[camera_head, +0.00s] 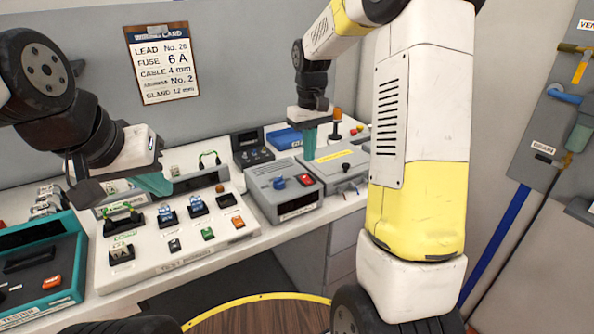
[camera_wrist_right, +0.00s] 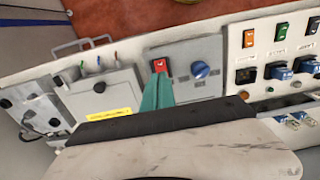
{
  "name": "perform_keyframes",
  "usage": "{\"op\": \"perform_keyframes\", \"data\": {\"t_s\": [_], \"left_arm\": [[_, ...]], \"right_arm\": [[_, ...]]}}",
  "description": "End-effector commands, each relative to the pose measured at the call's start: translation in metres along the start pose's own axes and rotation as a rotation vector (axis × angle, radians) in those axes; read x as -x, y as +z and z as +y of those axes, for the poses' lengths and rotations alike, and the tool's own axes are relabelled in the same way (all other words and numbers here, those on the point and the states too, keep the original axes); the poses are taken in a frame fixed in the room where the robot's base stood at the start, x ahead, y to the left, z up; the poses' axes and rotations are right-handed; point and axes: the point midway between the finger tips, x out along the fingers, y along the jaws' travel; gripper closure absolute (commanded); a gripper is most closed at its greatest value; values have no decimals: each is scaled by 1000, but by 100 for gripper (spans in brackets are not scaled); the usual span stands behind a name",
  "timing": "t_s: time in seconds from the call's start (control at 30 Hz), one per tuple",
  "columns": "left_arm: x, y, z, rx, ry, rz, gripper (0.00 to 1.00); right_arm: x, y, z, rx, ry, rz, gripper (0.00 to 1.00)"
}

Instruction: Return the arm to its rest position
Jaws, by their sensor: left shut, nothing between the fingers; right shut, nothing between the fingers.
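My left gripper (camera_head: 155,184) hangs over the test board at the left of the head view, its teal fingers together and empty. My right gripper (camera_head: 310,145) points down above the back of the grey box (camera_head: 283,189) with a blue knob and a red switch. Its teal fingers are together and empty. In the right wrist view the shut fingers (camera_wrist_right: 157,95) overlap the grey box's front area, their tips close to the red switch (camera_wrist_right: 160,66). I cannot tell from that view whether they touch. My right arm (camera_head: 418,110) crosses the head view at right.
The test board (camera_head: 170,262) with several switches stands on the bench, left of the grey box. A teal tester (camera_head: 65,290) is at far left. A grey case (camera_head: 341,170) with a yellow label is right of the grey box. A wiring card (camera_head: 161,63) hangs on the wall.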

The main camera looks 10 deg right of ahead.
Motion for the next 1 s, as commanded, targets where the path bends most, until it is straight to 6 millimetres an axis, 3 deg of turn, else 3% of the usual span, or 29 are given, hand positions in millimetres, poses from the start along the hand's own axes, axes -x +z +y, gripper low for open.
{"op": "perform_keyframes", "data": {"t_s": [0.3, 0.47, 0.7, 0.83, 1.0], "left_arm": [[0, 0, 0, 0, 0, 0, 100], [0, 0, 0, 0, 0, 0, 100], [0, 0, 0, 0, 0, 0, 100], [0, 0, 0, 0, 0, 0, 100], [0, 0, 0, 0, 0, 0, 100]], "right_arm": [[3, 1, -1, -1, 0, 4, 100], [28, 20, -9, -28, 2, 61, 100], [84, 91, -40, -116, -9, 240, 100], [101, 134, -60, -168, -25, 342, 100], [107, 182, -83, -229, -53, 465, 100]]}}
